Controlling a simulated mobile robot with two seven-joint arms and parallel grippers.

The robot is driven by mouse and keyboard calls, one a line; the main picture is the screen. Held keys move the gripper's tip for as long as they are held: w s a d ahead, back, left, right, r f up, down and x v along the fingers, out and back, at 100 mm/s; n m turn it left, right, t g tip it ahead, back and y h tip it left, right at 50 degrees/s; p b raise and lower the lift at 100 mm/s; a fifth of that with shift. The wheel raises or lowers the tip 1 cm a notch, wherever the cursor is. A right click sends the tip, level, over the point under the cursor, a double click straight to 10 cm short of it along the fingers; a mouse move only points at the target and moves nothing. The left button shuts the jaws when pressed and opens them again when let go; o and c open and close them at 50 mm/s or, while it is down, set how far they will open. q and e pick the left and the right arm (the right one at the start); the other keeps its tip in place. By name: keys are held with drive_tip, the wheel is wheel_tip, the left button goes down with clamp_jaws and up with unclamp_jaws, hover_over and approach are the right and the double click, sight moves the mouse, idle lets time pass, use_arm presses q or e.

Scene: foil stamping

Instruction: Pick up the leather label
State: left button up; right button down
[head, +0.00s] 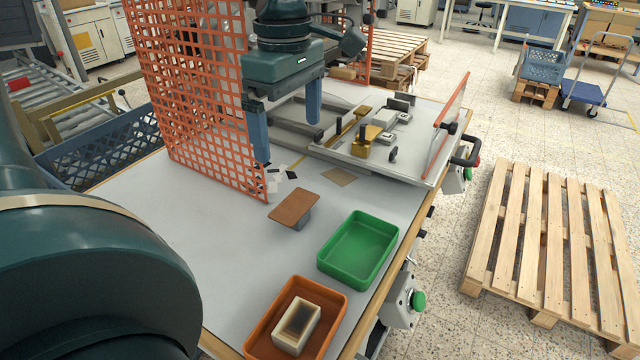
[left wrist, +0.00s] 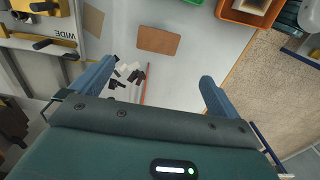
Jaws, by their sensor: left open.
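The leather label (head: 294,206) is a brown rounded rectangle. It lies flat on a small grey stand (head: 301,223) on the light table, and it also shows at the top of the left wrist view (left wrist: 158,40). My left gripper (head: 288,140) is open and empty, pointing down above the table. In the head view it is behind the label, beside the orange mesh guard. In the left wrist view the label lies ahead of the two spread fingers (left wrist: 158,72), apart from them. My right gripper is not in view.
An orange mesh guard (head: 190,90) stands close to the left gripper. An empty green tray (head: 358,247) and an orange tray (head: 258,345) holding a cream box (head: 297,326) sit near the front edge. Black and white scraps (head: 273,180) and a tan square (head: 340,176) lie behind the label.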

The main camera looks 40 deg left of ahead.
use_arm(q)
hover_over(295, 205)
drive_tip(key=f, duration=0.6)
drive_tip(key=shift+s+d+f, duration=0.15)
drive_tip(key=shift+s+f, duration=0.25)
drive_tip(key=shift+w+f, duration=0.2)
drive_tip(key=shift+f, duration=1.35)
drive_tip(key=shift+w+f, duration=0.15)
drive_tip(key=shift+f, duration=1.4)
drive_tip(key=shift+f, duration=0.25)
drive_tip(key=shift+c, duration=0.4)
drive_tip(key=c, duration=0.8)
